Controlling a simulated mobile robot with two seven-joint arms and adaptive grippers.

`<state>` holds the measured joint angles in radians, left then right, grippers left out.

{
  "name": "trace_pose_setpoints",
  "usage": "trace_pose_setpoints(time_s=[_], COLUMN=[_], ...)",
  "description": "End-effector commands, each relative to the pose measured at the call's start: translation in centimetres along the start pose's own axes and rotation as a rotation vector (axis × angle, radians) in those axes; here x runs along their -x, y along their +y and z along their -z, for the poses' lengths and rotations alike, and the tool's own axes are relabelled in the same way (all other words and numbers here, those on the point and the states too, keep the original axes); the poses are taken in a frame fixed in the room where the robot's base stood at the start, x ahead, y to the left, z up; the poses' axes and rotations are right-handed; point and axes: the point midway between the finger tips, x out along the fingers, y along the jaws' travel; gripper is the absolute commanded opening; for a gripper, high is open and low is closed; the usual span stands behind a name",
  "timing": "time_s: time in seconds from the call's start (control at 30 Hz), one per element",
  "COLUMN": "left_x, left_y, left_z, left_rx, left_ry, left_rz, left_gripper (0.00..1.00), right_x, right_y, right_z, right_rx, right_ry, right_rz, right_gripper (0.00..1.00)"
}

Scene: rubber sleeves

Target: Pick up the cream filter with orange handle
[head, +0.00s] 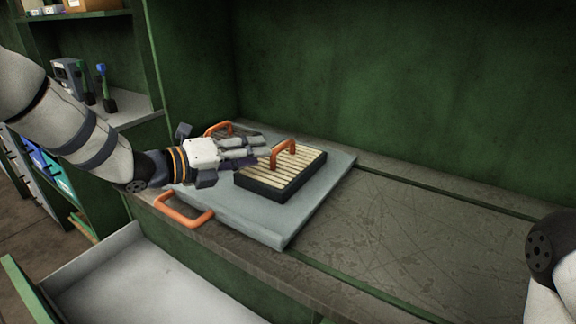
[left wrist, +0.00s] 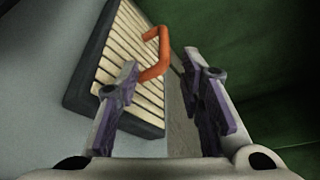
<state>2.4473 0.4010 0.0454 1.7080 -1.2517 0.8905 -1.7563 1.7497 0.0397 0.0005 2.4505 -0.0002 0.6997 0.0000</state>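The cream filter (head: 297,169) has pleated cream ribs, a black frame and an orange handle (head: 283,151) standing up on top. It lies flat on a grey board. My left gripper (head: 262,151) is at the filter's left edge, its fingers pointing toward the handle. In the left wrist view the filter (left wrist: 115,60) is at the upper left, and its orange handle (left wrist: 157,52) stands just beyond the fingertips. The left gripper (left wrist: 160,82) is open there, with nothing between its fingers. My right gripper is not in view; only part of my right arm shows at the right edge.
The grey board (head: 270,235) has an orange handle (head: 183,211) at the front left and another (head: 217,128) at the back. The bench (head: 430,235) is clear to the right. An open drawer (head: 140,280) is below, and shelves stand at the left.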

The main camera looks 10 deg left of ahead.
Motion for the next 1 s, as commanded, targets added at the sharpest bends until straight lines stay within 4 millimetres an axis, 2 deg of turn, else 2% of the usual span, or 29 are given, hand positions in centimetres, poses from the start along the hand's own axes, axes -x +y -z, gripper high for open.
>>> trace_pose_setpoints(time_s=[0.03, 0.17, 0.4, 0.67, 0.8, 0.83, 1.0], left_x=[-1.0, -2.5, -6.7, -7.0, -7.0, -7.0, -7.0], left_y=[0.5, 0.2, -0.2, -0.7, -0.7, -0.7, -0.6], left_z=[0.3, 0.1, 0.0, -0.2, -0.2, -0.2, -0.2], left_rx=[0.004, 0.003, 0.002, -0.001, -0.001, -0.001, -0.001], left_ry=[0.005, 0.002, 0.002, -0.001, -0.001, -0.001, -0.001], left_rz=[-0.005, -0.002, -0.003, 0.000, 0.000, 0.000, 0.000], left_gripper=[0.35, 0.35, 0.35, 0.35, 0.03, 0.00, 0.00], right_x=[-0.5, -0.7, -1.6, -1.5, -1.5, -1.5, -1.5], right_y=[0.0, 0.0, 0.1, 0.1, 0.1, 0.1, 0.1], right_z=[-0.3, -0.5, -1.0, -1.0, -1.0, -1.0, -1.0], right_rx=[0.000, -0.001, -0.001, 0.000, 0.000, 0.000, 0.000], right_ry=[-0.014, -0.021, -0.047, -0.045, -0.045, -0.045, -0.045], right_rz=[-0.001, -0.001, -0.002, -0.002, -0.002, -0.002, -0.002], right_gripper=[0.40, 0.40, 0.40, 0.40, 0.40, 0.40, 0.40])
